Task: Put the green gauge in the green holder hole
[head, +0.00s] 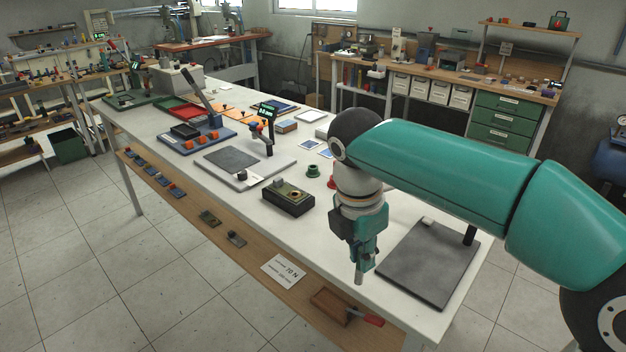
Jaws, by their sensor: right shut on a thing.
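My right gripper (366,252) hangs over the front right part of the white table, pointing down. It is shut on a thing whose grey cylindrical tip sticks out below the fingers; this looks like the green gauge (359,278). Its green part is hard to tell from my teal fingers. The green holder (314,171), a small flanged round piece, stands upright on the table, to the left of and beyond my gripper. Its hole is too small to see clearly. My left gripper is not in view.
A red flanged piece (332,182) stands beside the green holder, partly behind my right arm. A dark block (288,203) with a hole and grey knob lies in front of the holder. A dark plate (428,265) lies right of my gripper. A wooden shelf (250,248) runs along the table's front.

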